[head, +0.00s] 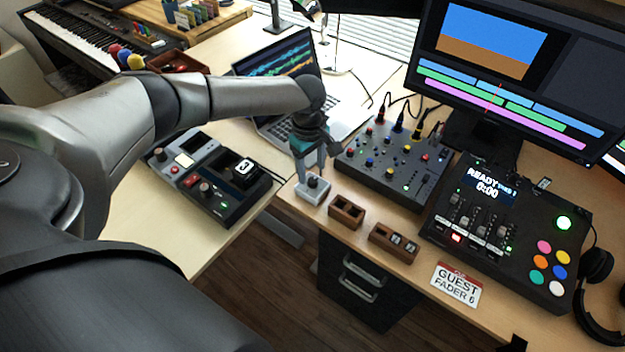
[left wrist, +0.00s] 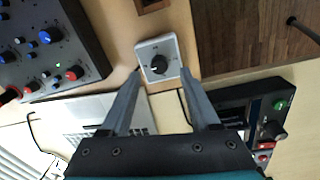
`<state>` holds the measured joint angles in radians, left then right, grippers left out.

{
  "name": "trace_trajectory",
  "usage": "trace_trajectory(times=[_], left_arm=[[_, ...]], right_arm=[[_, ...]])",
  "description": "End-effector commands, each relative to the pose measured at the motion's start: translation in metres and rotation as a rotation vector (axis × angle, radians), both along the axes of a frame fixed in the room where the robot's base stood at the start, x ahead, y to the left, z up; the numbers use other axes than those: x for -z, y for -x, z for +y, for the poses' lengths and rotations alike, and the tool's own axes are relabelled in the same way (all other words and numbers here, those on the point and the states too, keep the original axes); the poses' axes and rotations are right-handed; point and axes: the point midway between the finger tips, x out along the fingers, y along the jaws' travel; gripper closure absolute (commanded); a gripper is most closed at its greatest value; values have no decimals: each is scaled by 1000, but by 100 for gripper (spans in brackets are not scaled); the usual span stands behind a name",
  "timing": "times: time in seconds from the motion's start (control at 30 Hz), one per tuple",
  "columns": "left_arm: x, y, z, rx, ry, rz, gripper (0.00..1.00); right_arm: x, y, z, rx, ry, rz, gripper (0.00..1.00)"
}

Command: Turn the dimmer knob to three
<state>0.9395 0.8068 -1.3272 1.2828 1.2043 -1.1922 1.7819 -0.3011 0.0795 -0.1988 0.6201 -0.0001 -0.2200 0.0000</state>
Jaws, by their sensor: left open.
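The dimmer is a small light grey box (head: 303,196) with a black round knob (head: 313,181), near the front edge of the desk. In the left wrist view the box (left wrist: 145,48) has a white face with marks around its black knob (left wrist: 158,64); the marks are too small to read. My left gripper (head: 312,170) points down over the dimmer. Its two fingers are apart, one on either side of the knob in the left wrist view (left wrist: 160,72). I cannot tell whether they touch it. My right gripper is not in view.
A mixer (head: 393,160) stands just right of the dimmer, with two small wooden boxes (head: 346,212) (head: 380,236) along the desk edge. A laptop (head: 340,117) lies behind. A black control deck (head: 205,180) is to the left. A console (head: 500,225) and guest card (head: 456,285) are farther right.

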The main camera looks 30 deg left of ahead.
Motion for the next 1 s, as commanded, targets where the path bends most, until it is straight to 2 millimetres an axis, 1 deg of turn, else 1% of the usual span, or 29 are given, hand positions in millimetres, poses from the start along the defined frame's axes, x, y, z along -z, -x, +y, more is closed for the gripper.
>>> trace_trajectory(times=[0.03,0.2,0.33,0.6,0.67,1.0], left_arm=[[12,-1,-1,0,0,1,37],[31,-2,-1,1,0,0,37],[37,-2,-1,1,0,-2,37],[38,-2,-1,1,0,-2,37],[38,-2,-1,1,0,-2,43],[38,-2,-1,1,0,-2,81]], right_arm=[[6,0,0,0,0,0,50],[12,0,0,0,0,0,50],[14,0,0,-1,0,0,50],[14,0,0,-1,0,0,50],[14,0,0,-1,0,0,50],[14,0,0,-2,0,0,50]])
